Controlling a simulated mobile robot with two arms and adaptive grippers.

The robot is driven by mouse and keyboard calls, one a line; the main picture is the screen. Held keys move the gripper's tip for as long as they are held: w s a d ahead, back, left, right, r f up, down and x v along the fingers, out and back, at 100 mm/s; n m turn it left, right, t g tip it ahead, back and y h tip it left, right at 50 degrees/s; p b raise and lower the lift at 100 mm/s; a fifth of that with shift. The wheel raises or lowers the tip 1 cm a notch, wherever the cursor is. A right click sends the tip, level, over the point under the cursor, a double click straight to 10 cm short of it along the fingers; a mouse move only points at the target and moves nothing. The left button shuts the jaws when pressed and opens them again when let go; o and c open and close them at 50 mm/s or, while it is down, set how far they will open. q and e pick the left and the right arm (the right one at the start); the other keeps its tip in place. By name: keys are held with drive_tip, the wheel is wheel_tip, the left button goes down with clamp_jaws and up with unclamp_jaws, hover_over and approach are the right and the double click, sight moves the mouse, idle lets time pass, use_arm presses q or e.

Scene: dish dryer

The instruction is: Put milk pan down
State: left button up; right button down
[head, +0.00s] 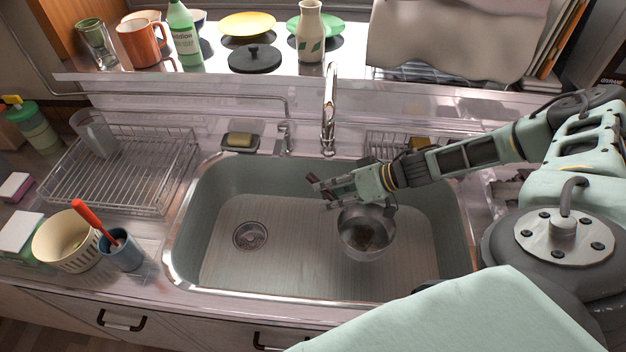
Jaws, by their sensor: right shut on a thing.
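The milk pan (367,238), a small round metal pan with something brownish inside, is in or over the right part of the sink (300,268). I cannot tell whether its base touches the sink floor. My left gripper is not in view.
A wire dish rack (112,190) with a glass stands left of the sink. A bowl (66,240) and a blue cup (121,250) sit at the left front. The faucet (329,110) rises behind the sink. The sink's left half is clear around the drain (250,236).

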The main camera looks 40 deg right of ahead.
drive_tip(key=shift+m+h, duration=0.3)
drive_tip(key=shift+m, duration=0.1)
drive_tip(key=d+b+x, duration=0.1)
drive_tip(key=x, duration=0.4)
drive_tip(key=f+b+x, duration=0.1)
drive_tip(key=x, duration=0.4)
drive_tip(key=d+f+b+x, duration=0.1)
drive_tip(key=x, duration=0.4)
drive_tip(key=shift+d+f, duration=0.25)
drive_tip(key=shift+f, duration=0.1)
drive_tip(key=c, duration=2.2)
unclamp_jaws()
drive_tip(key=shift+f, duration=0.1)
drive_tip(key=o, duration=0.5)
drive_tip(key=shift+o, duration=0.2)
